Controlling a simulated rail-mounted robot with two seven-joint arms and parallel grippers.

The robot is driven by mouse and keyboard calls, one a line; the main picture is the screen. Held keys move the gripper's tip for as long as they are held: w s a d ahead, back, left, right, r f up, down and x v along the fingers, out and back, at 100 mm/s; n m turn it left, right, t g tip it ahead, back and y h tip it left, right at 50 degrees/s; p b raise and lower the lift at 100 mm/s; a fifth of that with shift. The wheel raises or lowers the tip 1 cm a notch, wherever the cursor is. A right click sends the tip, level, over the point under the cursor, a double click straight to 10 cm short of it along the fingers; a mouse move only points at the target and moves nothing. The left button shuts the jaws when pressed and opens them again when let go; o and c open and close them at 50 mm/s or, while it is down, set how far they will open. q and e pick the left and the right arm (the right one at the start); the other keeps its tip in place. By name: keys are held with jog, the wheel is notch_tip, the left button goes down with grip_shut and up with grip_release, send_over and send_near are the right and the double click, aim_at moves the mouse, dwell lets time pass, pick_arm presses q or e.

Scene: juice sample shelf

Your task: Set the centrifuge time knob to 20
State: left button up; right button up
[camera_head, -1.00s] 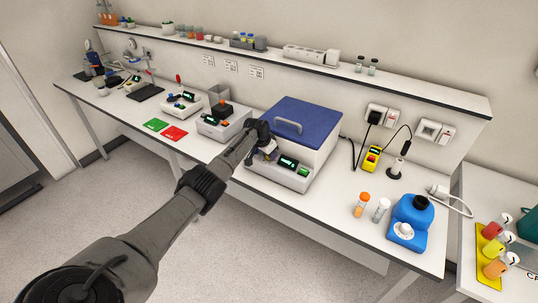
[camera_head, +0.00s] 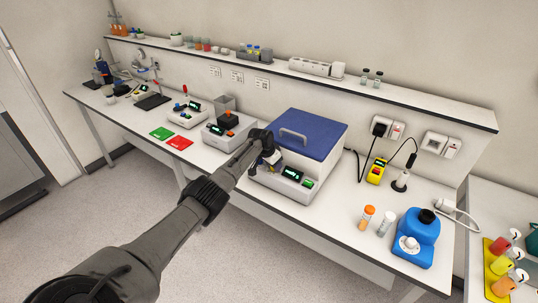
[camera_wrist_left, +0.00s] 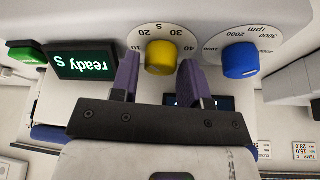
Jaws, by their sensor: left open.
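The centrifuge (camera_head: 318,133) is a white box with a blue handled lid on the bench. My left gripper (camera_head: 272,163) is at its front panel. In the left wrist view, which looks upside down, the yellow time knob (camera_wrist_left: 161,57) sits on a white dial with numbers including 30 and 40. The two purple fingers of my left gripper (camera_wrist_left: 158,80) are open on either side of the knob, with gaps visible. A blue knob (camera_wrist_left: 240,60) on an rpm dial is to the right. A display (camera_wrist_left: 92,60) reads "ready". My right gripper is not in view.
A green button (camera_wrist_left: 26,54) is beside the display. In the head view a grey device (camera_head: 226,130) stands left of the centrifuge. A yellow meter (camera_head: 376,171), capped vials (camera_head: 367,216) and a blue bottle (camera_head: 416,240) stand to the right.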

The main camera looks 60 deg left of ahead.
pick_arm(q)
jog(key=a+p+v, duration=0.1)
jog(key=p+v, duration=0.1)
jog(key=v, duration=1.1)
jog(key=shift+d, duration=0.45)
jog(key=shift+r, duration=0.15)
